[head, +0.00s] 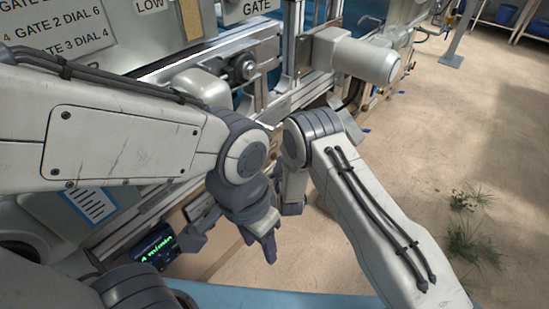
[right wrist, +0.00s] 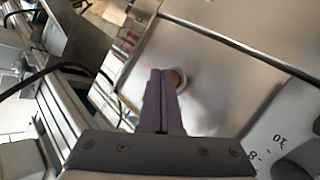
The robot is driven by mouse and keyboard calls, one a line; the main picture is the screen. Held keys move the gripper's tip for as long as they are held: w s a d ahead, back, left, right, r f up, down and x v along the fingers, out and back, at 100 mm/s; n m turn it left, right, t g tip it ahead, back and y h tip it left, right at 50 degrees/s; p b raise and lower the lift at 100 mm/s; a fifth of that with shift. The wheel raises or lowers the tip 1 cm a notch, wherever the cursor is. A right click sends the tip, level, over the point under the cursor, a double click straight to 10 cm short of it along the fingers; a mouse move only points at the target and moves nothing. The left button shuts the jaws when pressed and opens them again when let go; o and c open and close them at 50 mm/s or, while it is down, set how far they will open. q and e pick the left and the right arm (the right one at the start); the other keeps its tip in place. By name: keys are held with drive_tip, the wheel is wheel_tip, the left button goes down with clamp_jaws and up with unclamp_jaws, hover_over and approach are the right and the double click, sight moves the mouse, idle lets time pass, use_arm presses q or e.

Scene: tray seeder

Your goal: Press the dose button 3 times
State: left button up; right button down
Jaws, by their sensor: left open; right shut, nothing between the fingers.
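My right gripper (right wrist: 160,90) is shut and empty in the right wrist view. Its fingertips are close to a small round tan button-like part (right wrist: 177,77) with a pale ring, set on a bare metal panel. It may be the dose button; no label shows. I cannot tell whether the fingertips touch it, and they partly cover its left side. In the head view my right arm comes in from the lower right, and its fingers are hard to make out behind my left wrist. My left gripper (head: 268,243) is open, pointing down, and holds nothing.
A dial with numbers (right wrist: 275,145) is at the lower right of the right wrist view. In the head view, a small display (head: 155,248) reads in m/min. The seeder has gate labels (head: 75,25) and a grey cylindrical motor (head: 355,55). Open floor (head: 470,130) lies right.

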use_arm(q)
drive_tip(key=shift+f, duration=0.2)
use_arm(e)
drive_tip(key=shift+w+a, duration=0.25)
drive_tip(key=shift+a, duration=0.1)
idle(0.4)
drive_tip(key=shift+r, duration=0.1)
use_arm(q)
drive_tip(key=shift+r, duration=0.35)
use_arm(e)
drive_tip(key=shift+s+d, duration=0.5)
drive_tip(key=shift+d, duration=0.2)
drive_tip(key=shift+d, duration=0.1)
use_arm(q)
drive_tip(key=shift+r+p, duration=0.9)
drive_tip(key=shift+p, duration=0.15)
use_arm(e)
drive_tip(key=s+d, duration=0.1)
drive_tip(key=d, duration=0.1)
drive_tip(key=s+d, duration=0.2)
use_arm(q)
clamp_jaws()
use_arm(e)
drive_tip(key=shift+a, duration=0.1)
